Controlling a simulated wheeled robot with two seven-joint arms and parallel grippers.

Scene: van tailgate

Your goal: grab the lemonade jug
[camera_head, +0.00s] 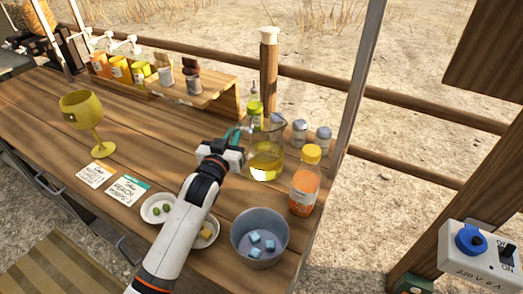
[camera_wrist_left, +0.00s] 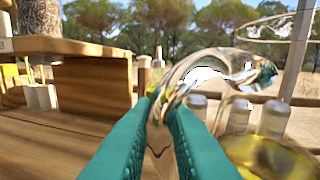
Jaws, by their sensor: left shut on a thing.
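The lemonade jug (camera_head: 266,160) is a clear glass jug with yellow liquid low in it, standing upright on the wooden counter. My left gripper (camera_head: 238,138) is at its left side, with teal fingers on the jug's handle. In the left wrist view the fingers (camera_wrist_left: 160,125) are shut on the clear curved handle (camera_wrist_left: 172,88). The yellow liquid (camera_wrist_left: 268,158) shows at the lower right there. My right gripper is not in view.
An orange bottle (camera_head: 305,183) and two shakers (camera_head: 311,137) stand right of the jug. A metal bowl with blue cubes (camera_head: 259,224) is in front. Small dishes (camera_head: 157,209) lie under my arm. A yellow goblet (camera_head: 83,110) stands left. A wooden shelf (camera_head: 215,90) is behind.

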